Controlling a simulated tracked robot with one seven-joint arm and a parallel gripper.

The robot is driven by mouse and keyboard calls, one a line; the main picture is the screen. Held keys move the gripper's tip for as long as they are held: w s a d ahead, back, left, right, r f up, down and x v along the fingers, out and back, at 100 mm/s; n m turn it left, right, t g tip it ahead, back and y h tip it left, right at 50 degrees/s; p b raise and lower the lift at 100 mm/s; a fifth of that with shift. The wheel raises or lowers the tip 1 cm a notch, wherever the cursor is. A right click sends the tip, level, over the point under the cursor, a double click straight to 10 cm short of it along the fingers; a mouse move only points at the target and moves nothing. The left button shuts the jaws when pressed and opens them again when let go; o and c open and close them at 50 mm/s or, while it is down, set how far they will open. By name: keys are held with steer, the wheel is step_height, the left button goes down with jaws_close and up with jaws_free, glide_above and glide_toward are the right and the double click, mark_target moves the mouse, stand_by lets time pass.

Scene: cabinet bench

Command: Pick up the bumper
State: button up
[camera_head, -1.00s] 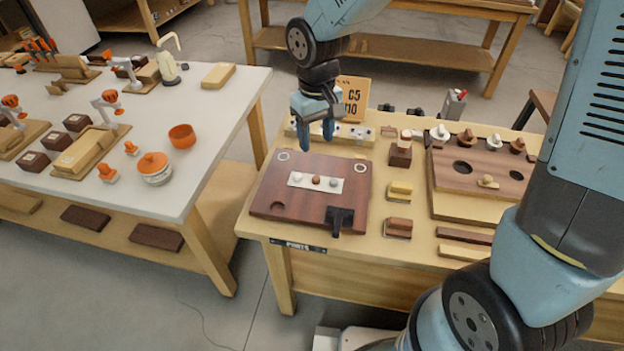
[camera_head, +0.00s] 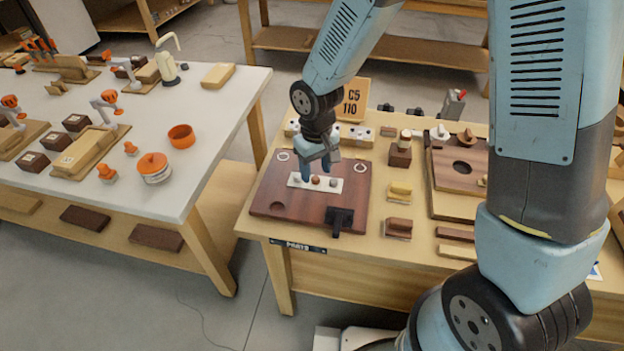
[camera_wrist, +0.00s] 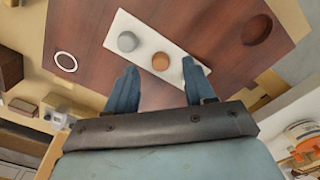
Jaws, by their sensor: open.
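A white strip (camera_head: 322,188) lies on a dark reddish-brown board (camera_head: 275,190). Small round pieces sit in a row on it: a brown one (camera_head: 315,180) in the middle with a grey one (camera_head: 333,183) to its right and another to its left. These look like bumpers; I cannot tell which one is meant. My gripper (camera_head: 317,171) is open and empty, pointing down over the strip. In the wrist view the brown piece (camera_wrist: 160,61) shows between the fingertips of my gripper (camera_wrist: 160,70), and a grey piece (camera_wrist: 127,41) lies beyond the left finger. The other end is partly hidden by the right finger.
The board has pale rings, a round recess and a black clamp-like part (camera_head: 340,217) at its front edge. A sign (camera_head: 353,98) stands behind. Small blocks (camera_head: 400,190) and a holed wooden panel (camera_head: 458,177) are to the right. A white table (camera_head: 215,130) stands left.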

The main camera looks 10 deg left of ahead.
steer(key=shift+f, duration=1.1)
steer(key=shift+c, duration=0.2)
steer(key=c, duration=0.8)
